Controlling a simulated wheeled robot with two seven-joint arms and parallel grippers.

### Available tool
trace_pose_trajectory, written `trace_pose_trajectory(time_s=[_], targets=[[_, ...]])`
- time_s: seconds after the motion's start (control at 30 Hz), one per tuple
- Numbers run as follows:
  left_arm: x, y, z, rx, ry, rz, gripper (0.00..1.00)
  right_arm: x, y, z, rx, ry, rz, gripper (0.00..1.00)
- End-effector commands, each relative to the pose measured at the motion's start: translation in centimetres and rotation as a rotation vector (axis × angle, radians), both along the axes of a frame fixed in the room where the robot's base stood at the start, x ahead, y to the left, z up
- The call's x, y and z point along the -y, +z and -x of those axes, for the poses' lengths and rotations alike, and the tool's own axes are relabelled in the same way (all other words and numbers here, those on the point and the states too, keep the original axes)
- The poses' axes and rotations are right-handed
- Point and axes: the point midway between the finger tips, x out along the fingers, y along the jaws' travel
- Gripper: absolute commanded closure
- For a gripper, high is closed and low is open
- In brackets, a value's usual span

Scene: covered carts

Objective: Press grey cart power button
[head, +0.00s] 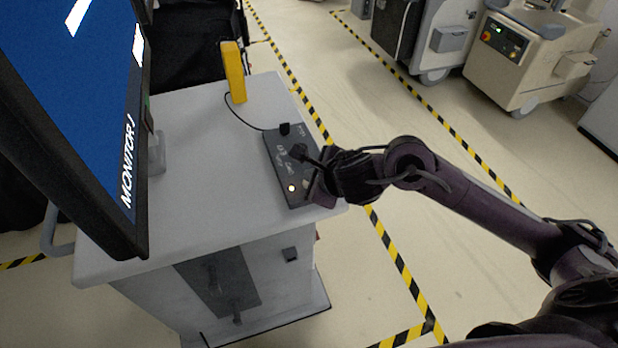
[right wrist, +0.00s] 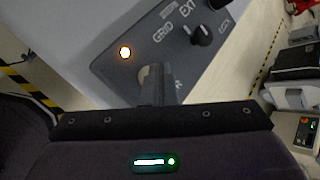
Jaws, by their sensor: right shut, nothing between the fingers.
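The grey cart (head: 205,205) stands at the left centre of the head view, with a dark control box (head: 278,165) on its top. A small round light (head: 291,188) glows at the box's near end; it also shows in the right wrist view (right wrist: 124,53). Beside it, a round pale button (right wrist: 145,74) is partly hidden by my fingers. My right gripper (head: 312,190) is shut and empty, with its fingertips (right wrist: 157,88) over the box at this button. I cannot tell whether they touch it. My left gripper is not in view.
A large monitor (head: 70,110) rises over the cart's left side. A yellow handheld unit (head: 233,72) stands at the cart top's far edge, with a cable to the box. A black knob (right wrist: 201,36) sits near the fingers. Other carts (head: 515,55) stand at the back right.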

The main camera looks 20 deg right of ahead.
Motion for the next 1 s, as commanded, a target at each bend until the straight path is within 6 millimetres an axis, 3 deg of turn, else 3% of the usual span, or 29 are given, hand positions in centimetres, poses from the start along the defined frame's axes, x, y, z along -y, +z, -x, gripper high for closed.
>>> trace_pose_trajectory(time_s=[0.53, 1.0], targets=[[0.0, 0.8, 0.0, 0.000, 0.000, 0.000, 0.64, 0.1, 1.1, 0.0, 0.000, 0.000, 0.001, 1.00], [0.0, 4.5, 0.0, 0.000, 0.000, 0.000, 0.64, 0.1, 5.8, 0.0, 0.001, 0.001, 0.002, 1.00]])
